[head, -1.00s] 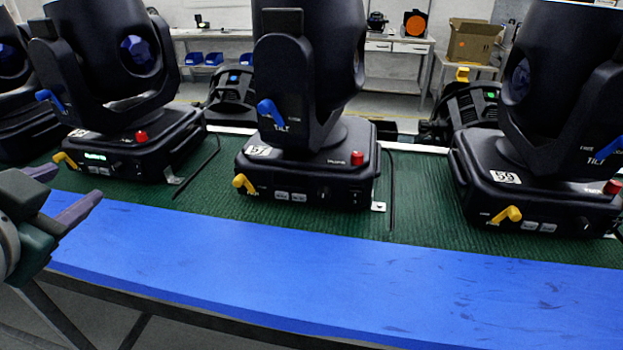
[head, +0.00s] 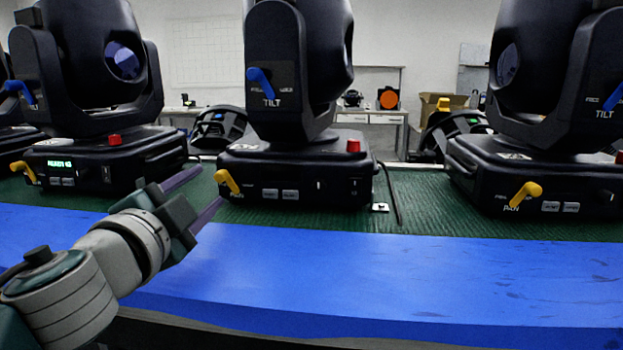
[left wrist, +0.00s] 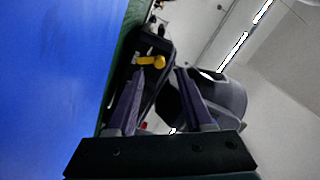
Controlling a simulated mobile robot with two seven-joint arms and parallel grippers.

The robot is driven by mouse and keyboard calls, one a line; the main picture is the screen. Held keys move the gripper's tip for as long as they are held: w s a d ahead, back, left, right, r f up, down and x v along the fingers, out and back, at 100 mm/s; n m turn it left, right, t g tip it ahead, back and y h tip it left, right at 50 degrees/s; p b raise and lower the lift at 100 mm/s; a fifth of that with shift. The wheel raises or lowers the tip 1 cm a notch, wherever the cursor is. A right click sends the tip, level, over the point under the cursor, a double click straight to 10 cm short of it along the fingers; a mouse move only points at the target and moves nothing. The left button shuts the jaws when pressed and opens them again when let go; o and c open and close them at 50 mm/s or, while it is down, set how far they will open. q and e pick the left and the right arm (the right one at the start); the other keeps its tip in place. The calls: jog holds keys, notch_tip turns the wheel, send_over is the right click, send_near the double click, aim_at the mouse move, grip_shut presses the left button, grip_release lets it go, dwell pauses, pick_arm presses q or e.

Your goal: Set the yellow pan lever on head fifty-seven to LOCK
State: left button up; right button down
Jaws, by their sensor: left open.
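Head fifty-seven (head: 300,172) is the middle black moving head on the bench; its number plate is seen at a shallow angle. Its yellow pan lever (head: 227,181) sits at the front left corner of the base and slants from upper left to lower right. My right gripper is not in view.
A blue tilt lever (head: 261,82) and a red knob (head: 353,146) are on the same head. Similar heads stand left (head: 95,165) and right (head: 540,175), each with a yellow lever. The blue bench front (head: 380,270) is clear.

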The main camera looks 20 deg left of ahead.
aim_at(219, 178)
pick_arm(q)
jog(key=shift+x, duration=2.35)
grip_shut()
